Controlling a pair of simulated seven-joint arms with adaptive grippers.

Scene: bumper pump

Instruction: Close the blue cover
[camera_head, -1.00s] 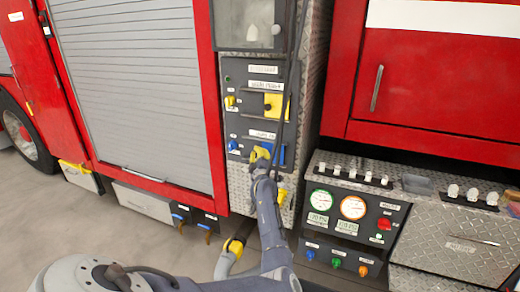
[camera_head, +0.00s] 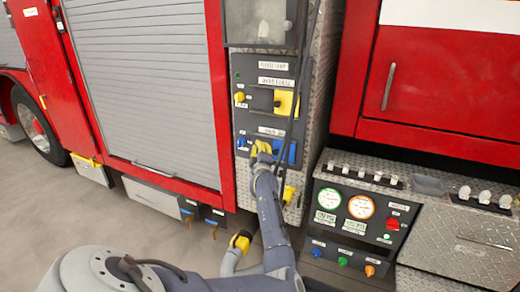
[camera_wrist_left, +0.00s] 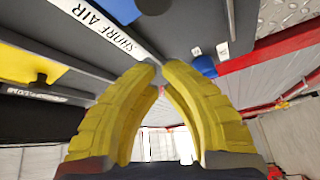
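The blue cover (camera_head: 291,153) is a small blue piece on the lower dark panel of the red truck, under a white label. My left gripper (camera_head: 262,148) has yellow fingers and is just left of the cover, in front of the panel. In the left wrist view its fingertips (camera_wrist_left: 161,66) almost meet, with only a narrow gap and nothing visible between them. A blue part (camera_wrist_left: 205,66) shows beyond the right finger there; I cannot tell whether it is the cover. Contact with the panel cannot be made out. My right gripper is not in view.
A yellow cover (camera_head: 284,103) is on the panel above, and a small blue knob (camera_head: 242,141) is to the left. A thin dark cable hangs across the panel's right side. A gauge console (camera_head: 358,215) stands at the right; a grey shutter (camera_head: 145,90) is at the left.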

